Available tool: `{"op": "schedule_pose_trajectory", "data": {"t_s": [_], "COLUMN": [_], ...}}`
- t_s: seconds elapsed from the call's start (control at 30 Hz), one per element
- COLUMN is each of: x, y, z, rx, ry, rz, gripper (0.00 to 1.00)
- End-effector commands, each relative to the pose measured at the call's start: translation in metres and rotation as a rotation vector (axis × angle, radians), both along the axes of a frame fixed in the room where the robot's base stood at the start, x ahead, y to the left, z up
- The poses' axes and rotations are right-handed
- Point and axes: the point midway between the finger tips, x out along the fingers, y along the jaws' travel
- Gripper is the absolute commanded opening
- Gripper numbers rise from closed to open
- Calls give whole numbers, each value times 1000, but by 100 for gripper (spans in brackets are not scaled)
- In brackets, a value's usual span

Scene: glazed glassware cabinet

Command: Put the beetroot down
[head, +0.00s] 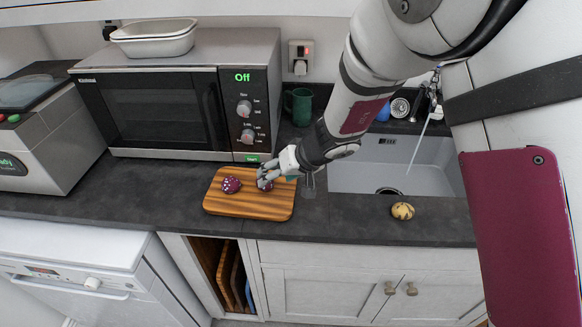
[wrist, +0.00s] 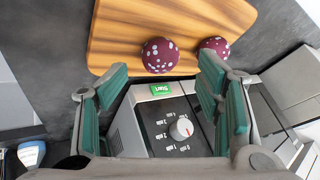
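Two round, dark purple beetroots with pale specks are on the striped wooden board. The left beetroot (head: 231,185) lies clear of my gripper; it also shows at the right in the wrist view (wrist: 214,46). The other beetroot (head: 265,184) is at my gripper (head: 268,174), partly hidden by the fingers in the head view. In the wrist view this beetroot (wrist: 160,55) appears between and beyond the fingertips (wrist: 163,70), with a gap on each side. The fingers are spread and hold nothing. The wooden board (head: 250,208) lies on the dark counter.
A microwave (head: 150,110) reading "Off" stands behind the board. A green mug (head: 299,106) is near the wall socket. A sink (head: 405,163) is at the right, with a yellowish potato-like item (head: 402,211) in front. The counter between board and potato is clear.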

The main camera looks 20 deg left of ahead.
Motion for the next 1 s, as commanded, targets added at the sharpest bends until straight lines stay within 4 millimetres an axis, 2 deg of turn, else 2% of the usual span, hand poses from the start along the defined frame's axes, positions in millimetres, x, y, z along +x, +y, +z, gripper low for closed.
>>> {"op": "schedule_pose_trajectory", "data": {"t_s": [0.03,0.2,0.4,0.83,0.93,1.0], "x": [-1,-8,-13,-16,-17,-21], "y": [-6,-23,-36,-43,-53,-68], "z": [10,34,53,62,79,101], "rx": [3,3,3,4,16,29], "ry": [-3,-3,-1,-1,0,4], "rz": [0,0,1,-1,-11,-23], "gripper": [60,60,60,60,60,60]}}
